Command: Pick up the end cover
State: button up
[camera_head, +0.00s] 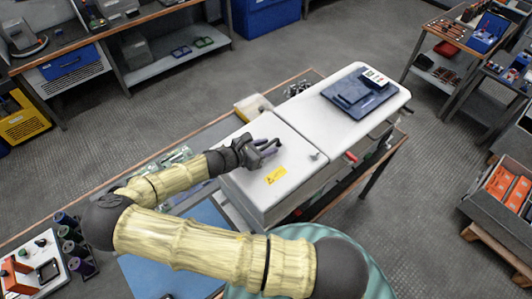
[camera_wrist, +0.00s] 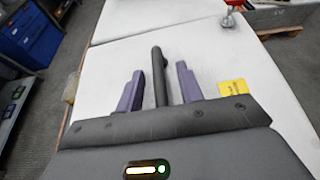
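A white panel (camera_head: 296,148) with a yellow warning label (camera_head: 277,175) and a dark handle (camera_head: 278,142) is likely the end cover; it lies on the left part of the long white cabinet. My gripper (camera_head: 266,150) is over this panel at the handle. In the wrist view, the dark bar of the handle (camera_wrist: 160,75) stands between the two purple fingers of my gripper (camera_wrist: 160,90), with a gap on each side. The fingers are apart and not closed on it. The handle's lower end is hidden by my gripper. The yellow label (camera_wrist: 232,88) is right of the fingers.
The white cabinet's right part (camera_head: 340,125) carries a blue tray (camera_head: 355,90). A red clamp (camera_head: 351,157) is at the cabinet's front edge, also in the wrist view (camera_wrist: 234,4). A blue mat (camera_head: 150,275) lies at the left. Open floor (camera_head: 410,210) is to the right.

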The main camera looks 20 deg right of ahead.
aim_at(266, 146)
jog(key=shift+c, duration=0.3)
grip_shut()
jog(key=shift+r, duration=0.1)
jog(key=shift+r+b, duration=1.45)
jog(key=shift+r, duration=3.5)
